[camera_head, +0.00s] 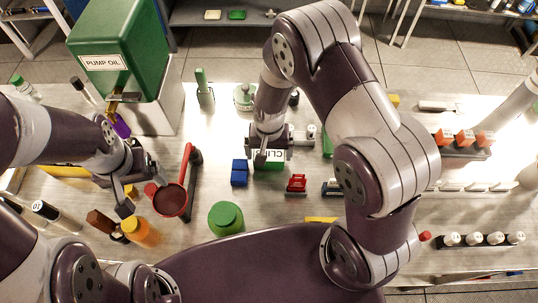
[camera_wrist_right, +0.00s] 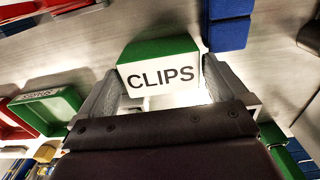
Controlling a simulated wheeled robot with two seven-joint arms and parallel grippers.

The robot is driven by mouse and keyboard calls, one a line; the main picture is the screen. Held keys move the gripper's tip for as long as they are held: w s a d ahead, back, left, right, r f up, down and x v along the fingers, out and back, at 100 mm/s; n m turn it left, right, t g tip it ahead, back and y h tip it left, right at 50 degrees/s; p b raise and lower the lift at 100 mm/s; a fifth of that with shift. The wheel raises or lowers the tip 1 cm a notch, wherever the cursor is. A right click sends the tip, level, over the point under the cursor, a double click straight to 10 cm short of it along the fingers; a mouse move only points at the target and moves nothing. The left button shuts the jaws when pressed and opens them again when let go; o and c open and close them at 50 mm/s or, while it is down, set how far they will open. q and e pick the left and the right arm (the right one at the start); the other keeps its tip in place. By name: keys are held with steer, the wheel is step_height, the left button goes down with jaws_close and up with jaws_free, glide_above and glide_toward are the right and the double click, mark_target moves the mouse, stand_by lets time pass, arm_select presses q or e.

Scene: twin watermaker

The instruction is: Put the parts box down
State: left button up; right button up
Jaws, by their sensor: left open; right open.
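The parts box is a small green box with a white label reading CLIPS (camera_head: 268,165), at the middle of the bench in the head view. In the right wrist view the box (camera_wrist_right: 160,66) sits between my right gripper's two fingers, label toward the camera. My right gripper (camera_head: 269,153) is open and points down around the box. The box appears to be on the bench top, but its underside is hidden.
A blue block (camera_head: 239,172) stands just left of the box, and a red clip-like part (camera_head: 296,183) lies to its right. A green pump oil can (camera_head: 117,48) stands back left. Some bench (camera_head: 215,135) behind is bare.

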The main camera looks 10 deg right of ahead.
steer(key=shift+w, duration=0.1)
steer(key=c, duration=1)
